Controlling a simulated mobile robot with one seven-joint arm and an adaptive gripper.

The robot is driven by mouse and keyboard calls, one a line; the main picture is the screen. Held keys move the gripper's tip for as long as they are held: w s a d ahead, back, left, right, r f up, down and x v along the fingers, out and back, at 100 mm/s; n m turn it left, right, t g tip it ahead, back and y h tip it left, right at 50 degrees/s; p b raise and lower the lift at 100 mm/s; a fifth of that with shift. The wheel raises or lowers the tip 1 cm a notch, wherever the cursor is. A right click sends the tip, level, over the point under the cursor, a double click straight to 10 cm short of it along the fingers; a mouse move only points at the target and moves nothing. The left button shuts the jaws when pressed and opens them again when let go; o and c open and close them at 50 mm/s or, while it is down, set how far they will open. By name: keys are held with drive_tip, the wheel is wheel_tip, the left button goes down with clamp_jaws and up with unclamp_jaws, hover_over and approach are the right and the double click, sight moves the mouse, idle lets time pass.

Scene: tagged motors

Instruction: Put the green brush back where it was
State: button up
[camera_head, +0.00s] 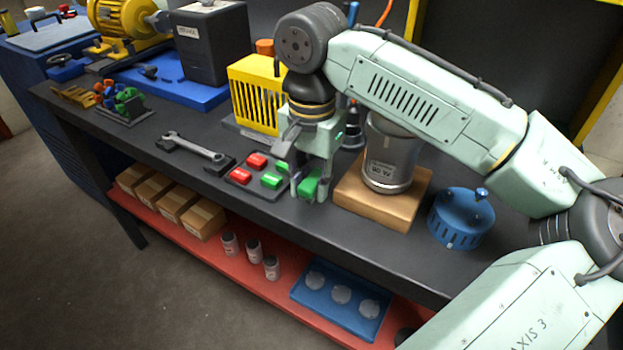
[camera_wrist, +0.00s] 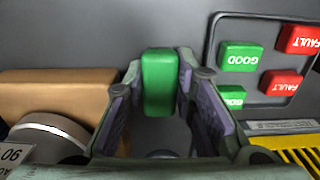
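No thing with clear bristles shows. A plain green block (camera_head: 309,187) is between the fingers of my gripper (camera_head: 310,190), near the bench's front edge. In the wrist view the green block (camera_wrist: 160,82) stands between the fingertips (camera_wrist: 161,75), which appear to press on its two sides. I cannot tell whether its underside touches the bench. Left of it in the head view is a dark tray (camera_head: 232,181) with two red FAULT tags (camera_wrist: 283,83) and two green GOOD tags (camera_wrist: 240,57).
A wooden block (camera_head: 398,211) with a grey metal cylinder (camera_head: 388,160) stands close to the right of my gripper. A blue slotted cap (camera_head: 460,219) is farther right. A yellow cage (camera_head: 254,95) is behind, and a wrench (camera_head: 193,147) lies to the left.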

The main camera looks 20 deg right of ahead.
sight(312, 180)
drive_tip(key=shift+o, duration=0.6)
wheel_tip(312, 180, up, 12)
drive_tip(key=shift+r, duration=0.25)
idle(0.4)
